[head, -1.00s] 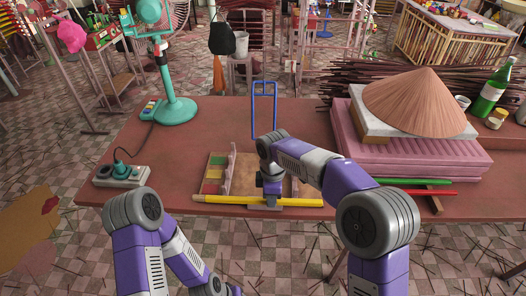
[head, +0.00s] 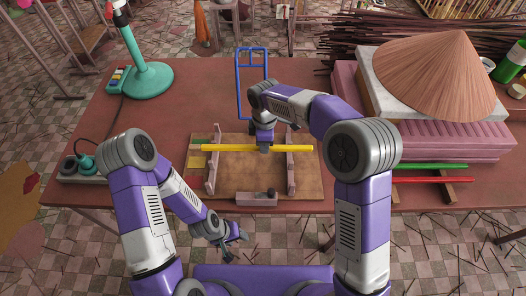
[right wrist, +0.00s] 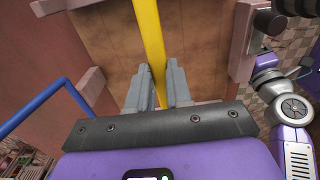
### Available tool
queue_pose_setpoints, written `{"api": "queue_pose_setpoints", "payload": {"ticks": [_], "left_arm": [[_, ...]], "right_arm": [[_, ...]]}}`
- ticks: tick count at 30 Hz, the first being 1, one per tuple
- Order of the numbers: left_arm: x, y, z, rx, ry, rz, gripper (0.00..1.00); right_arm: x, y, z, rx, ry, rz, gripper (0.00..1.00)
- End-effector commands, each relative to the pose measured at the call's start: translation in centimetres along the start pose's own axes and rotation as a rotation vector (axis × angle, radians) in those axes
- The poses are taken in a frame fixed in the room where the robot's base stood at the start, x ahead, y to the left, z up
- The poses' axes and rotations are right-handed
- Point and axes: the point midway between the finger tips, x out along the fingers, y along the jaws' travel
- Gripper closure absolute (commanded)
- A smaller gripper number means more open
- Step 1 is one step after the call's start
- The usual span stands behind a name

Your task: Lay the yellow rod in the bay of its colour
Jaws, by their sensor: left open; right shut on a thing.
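The yellow rod (head: 231,148) lies level, left to right, across the far part of a brown wooden board (head: 240,172). My right gripper (head: 264,149) is shut on it a little right of its middle; the rod (right wrist: 149,40) also shows between the fingers in the right wrist view. The board has a left rail (head: 212,175) and a right rail (head: 291,175), and the rod spans both. I cannot tell whether it touches them. Colour patches (head: 196,162) lie left of the left rail, partly hidden by the rod. My left gripper (head: 238,240) is open and empty below the table's front edge.
A small block with a dark knob (head: 257,199) sits at the board's front edge. A blue frame (head: 238,92) stands behind. Green (head: 430,166) and red (head: 430,181) rods lie at right, before pink stacked slabs (head: 440,140). A power strip (head: 82,169) is at left.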

Motion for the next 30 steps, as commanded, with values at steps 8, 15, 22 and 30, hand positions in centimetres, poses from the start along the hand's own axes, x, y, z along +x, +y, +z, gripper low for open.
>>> {"api": "queue_pose_setpoints", "payload": {"ticks": [8, 15, 22, 30], "left_arm": [[0.8, -0.3, -0.1, 0.000, 0.001, 0.000, 0.46], [0.8, -0.3, -0.1, 0.000, 0.001, 0.000, 0.46], [1.0, -0.4, -0.1, 0.000, 0.001, 0.000, 0.46], [1.2, -0.5, -0.1, 0.000, 0.001, 0.000, 0.46]], "right_arm": [[4.4, 0.0, 0.0, 0.000, -0.001, -0.002, 1.00], [4.8, 0.0, 0.0, 0.000, 0.000, 0.000, 1.00], [5.2, 0.0, 0.0, 0.000, 0.000, 0.000, 1.00], [5.8, 0.0, 0.0, 0.000, 0.000, -0.001, 0.71]]}}
